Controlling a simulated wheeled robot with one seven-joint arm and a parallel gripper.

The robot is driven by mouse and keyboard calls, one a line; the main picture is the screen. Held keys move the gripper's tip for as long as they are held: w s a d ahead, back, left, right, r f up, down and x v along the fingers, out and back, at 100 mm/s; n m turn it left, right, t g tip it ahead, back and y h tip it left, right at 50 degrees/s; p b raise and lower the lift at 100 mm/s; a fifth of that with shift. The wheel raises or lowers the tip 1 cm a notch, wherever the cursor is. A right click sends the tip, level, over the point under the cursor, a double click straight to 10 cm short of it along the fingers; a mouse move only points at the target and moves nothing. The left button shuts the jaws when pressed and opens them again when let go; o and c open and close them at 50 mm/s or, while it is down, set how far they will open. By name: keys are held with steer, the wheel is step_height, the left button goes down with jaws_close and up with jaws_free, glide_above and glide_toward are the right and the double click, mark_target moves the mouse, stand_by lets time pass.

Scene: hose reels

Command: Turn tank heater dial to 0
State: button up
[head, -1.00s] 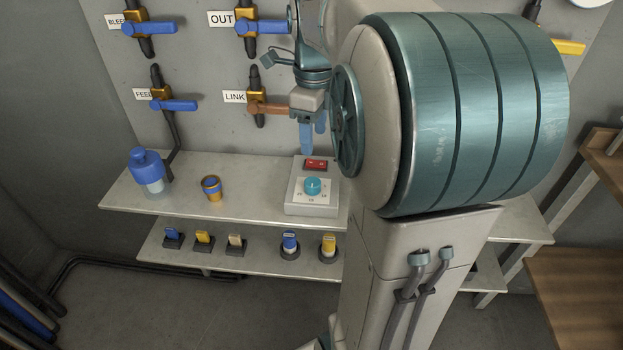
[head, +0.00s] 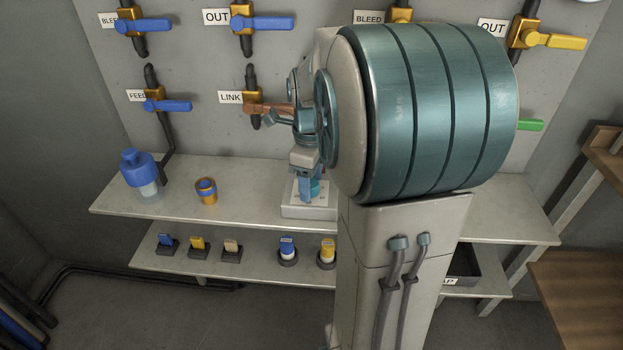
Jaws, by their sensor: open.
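The tank heater is a pale box (head: 296,211) on the upper shelf, mostly hidden behind my arm. Its teal dial (head: 316,188) shows only in part, just right of my gripper's fingers. The dial's setting cannot be read now. My gripper (head: 305,196) points down over the box with its blue fingers at the dial. It is open. Whether a finger touches the dial cannot be told. The red switch on the box is hidden.
A blue bottle (head: 139,171) and a yellow-blue cup (head: 206,191) stand left on the upper shelf (head: 245,180). Valves with blue handles (head: 260,23) and a copper link handle (head: 270,108) are on the wall above. Several small items line the lower shelf (head: 215,267).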

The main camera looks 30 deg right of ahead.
steer(key=c, duration=1)
steer(key=shift+o, duration=0.2)
